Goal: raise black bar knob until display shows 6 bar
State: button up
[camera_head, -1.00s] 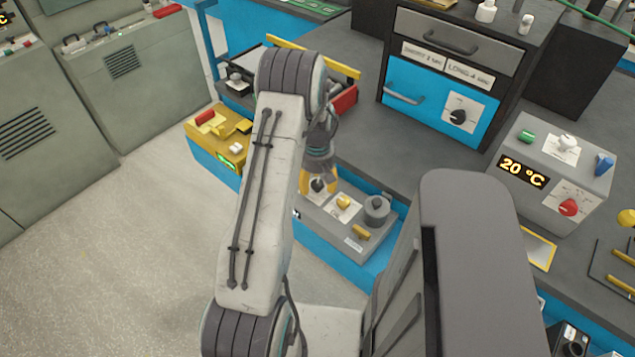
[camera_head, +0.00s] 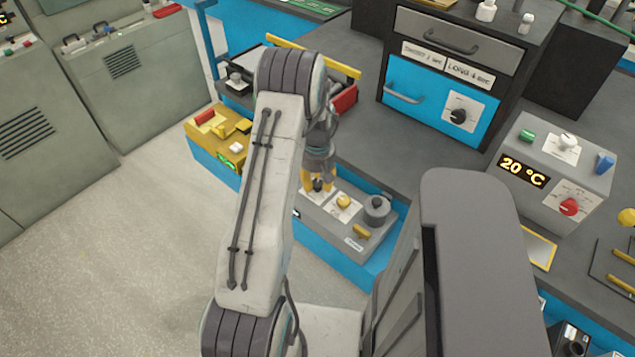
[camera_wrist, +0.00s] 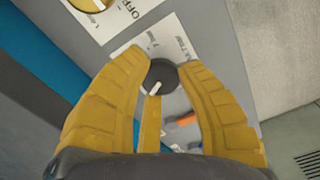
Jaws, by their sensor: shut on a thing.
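The black knob (camera_wrist: 162,77) with a white pointer line sits on a white label plate on a grey panel in the wrist view. The yellow fingers of my gripper (camera_wrist: 164,66) close around its sides. In the head view my gripper (camera_head: 318,182) points down at the left end of the grey panel (camera_head: 338,229), with the black knob (camera_head: 318,185) between its fingers. The label print around the knob is partly covered and cannot be fully read. I cannot make out a readable bar display in these frames.
A yellow knob (camera_head: 343,201) and a grey round part (camera_head: 377,208) stand to the right on the same panel. A grey box (camera_head: 560,180) at right reads 20 °C.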

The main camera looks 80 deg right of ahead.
aim_at(318, 183)
jog(key=m+b, duration=0.2)
jog(key=m, duration=0.1)
jog(key=m+b, duration=0.1)
jog(key=m, duration=0.1)
jog(key=shift+a+f, duration=0.1)
jog(key=shift+f, duration=0.2)
jog(key=m+b, duration=0.2)
jog(key=m, duration=0.4)
jog(key=shift+r, duration=0.1)
jog(key=shift+m, duration=0.3)
jog(key=o, duration=1.2)
jog(key=shift+r, duration=0.1)
jog(key=shift+r, duration=0.15)
notch_tip(318, 183, up, 12)
jog(key=shift+f, duration=0.15)
dwell(0.6)
